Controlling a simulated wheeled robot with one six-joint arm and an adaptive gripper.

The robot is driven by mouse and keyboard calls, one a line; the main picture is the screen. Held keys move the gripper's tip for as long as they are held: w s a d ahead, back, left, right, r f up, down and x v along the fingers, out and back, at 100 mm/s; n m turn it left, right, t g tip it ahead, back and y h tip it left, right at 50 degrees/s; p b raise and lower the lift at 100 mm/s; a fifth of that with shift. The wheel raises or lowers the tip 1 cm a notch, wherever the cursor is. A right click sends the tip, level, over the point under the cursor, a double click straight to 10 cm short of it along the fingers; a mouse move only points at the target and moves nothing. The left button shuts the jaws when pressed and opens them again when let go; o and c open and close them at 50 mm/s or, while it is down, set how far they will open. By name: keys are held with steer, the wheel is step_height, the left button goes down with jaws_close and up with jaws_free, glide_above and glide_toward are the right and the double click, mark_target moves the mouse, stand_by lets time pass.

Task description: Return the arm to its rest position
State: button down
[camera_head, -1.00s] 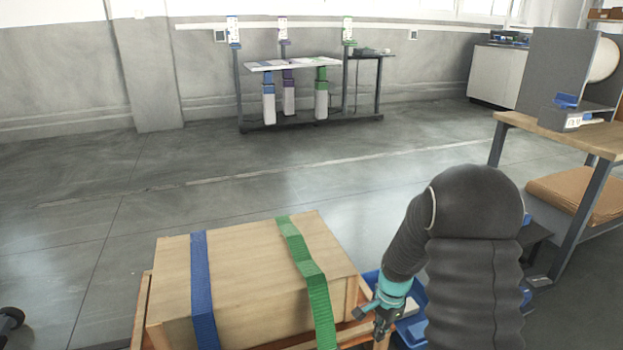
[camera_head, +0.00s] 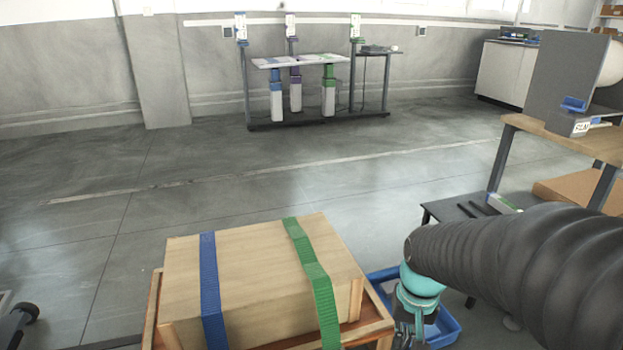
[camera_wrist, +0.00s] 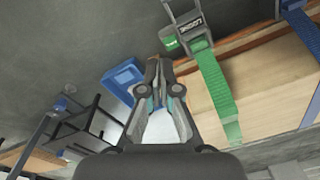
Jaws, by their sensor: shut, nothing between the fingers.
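My gripper (camera_wrist: 158,75) is shut and empty in the wrist view, with its fingertips together. In the head view my arm reaches in from the right edge, and its teal wrist part hangs over the blue bin (camera_head: 446,326) just right of the wooden crate. The gripper's fingers are mostly cut off or hidden at the bottom of the head view. The blue bin also shows in the wrist view (camera_wrist: 122,75), to the left of the fingertips. I cannot tell whether the gripper touches the bin.
A wooden crate (camera_head: 262,255) with blue (camera_head: 211,290) and green (camera_head: 313,268) straps sits in front on an orange-brown frame. A workbench (camera_head: 560,138) stands at right, with a low dark table beside it. Lift columns (camera_head: 328,92) stand at the far wall. The middle floor is clear.

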steer(key=s+r+n+t+p, duration=0.1)
steer(key=s+r, duration=0.3)
steer(key=r, duration=0.4)
steer(key=s+a+r+t+p, duration=0.1)
steer(key=s+r+t+p, duration=0.3)
steer(key=r, duration=0.5)
steer(key=shift+s+a+r+n, duration=0.15)
steer(key=shift+s+a+n, duration=0.15)
steer(key=shift+s+n, duration=0.1)
